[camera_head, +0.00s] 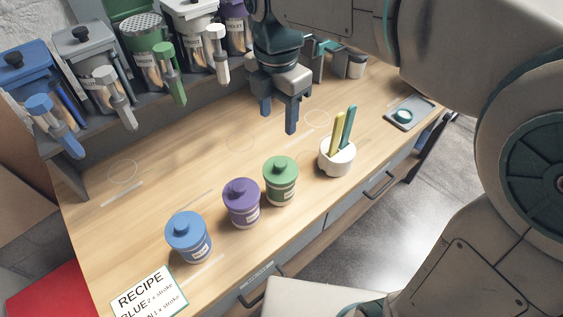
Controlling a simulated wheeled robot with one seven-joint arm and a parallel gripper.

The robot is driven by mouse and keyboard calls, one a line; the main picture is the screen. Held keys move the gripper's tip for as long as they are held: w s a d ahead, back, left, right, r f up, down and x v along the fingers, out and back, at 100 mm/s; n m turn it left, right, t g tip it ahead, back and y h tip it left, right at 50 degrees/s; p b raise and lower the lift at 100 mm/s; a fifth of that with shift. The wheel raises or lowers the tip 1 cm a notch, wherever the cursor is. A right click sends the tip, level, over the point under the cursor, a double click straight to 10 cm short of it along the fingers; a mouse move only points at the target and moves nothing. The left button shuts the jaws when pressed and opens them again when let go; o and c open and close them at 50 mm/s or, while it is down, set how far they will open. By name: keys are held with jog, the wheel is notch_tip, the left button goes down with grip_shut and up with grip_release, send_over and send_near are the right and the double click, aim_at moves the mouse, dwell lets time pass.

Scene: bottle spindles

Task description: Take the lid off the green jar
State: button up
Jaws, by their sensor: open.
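The green jar (281,188) stands upright on the wooden bench, at the right end of a row of three jars. Its green lid (281,167), with a knob on top, sits on it. My gripper (278,122) hangs fingers down above the bench, behind the green jar in the picture and apart from it. Its blue-grey fingers are open with nothing between them.
A purple jar (242,205) and a blue jar (190,241) stand left of the green jar. A white cup (337,160) with yellow and teal sticks is close on its right. Dispensers line the back shelf. A tray (398,121) lies far right. A recipe card (146,293) lies front left.

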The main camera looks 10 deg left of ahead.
send_over(280, 162)
jog(key=f, duration=0.7)
jog(key=shift+w+a, duration=0.15)
jog(key=shift+w, duration=0.05)
jog(key=f, duration=0.3)
jog(key=f+p, duration=0.1)
jog(key=f, duration=0.1)
jog(key=shift+s+f, duration=0.2)
jog(key=shift+f, duration=0.2)
jog(key=c, duration=1)
